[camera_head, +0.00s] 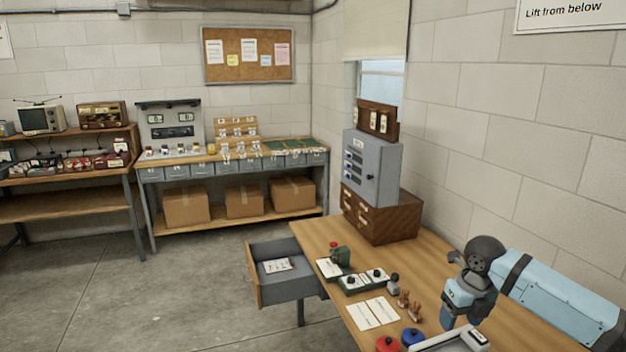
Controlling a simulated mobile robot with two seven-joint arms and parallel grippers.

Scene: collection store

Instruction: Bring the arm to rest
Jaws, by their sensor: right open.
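My right arm (555,298), light blue with a dark joint, reaches in from the right over the wooden table (432,262). My right gripper (463,318) points down, open, above the front right part of the table. It is just beyond a pale flat tray-like object (452,342) that the lower edge cuts off. I see nothing held between its fingers. Whether the fingertips touch anything is hard to tell. My left gripper is not in view.
Near the gripper are brown figures (404,300), a blue-topped item (412,337), a red-topped item (389,343), an open booklet (373,313) and a green device (363,281). A drawer (289,288) stands open at the left. A grey cabinet (380,172) on a wooden chest (392,222) stands behind.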

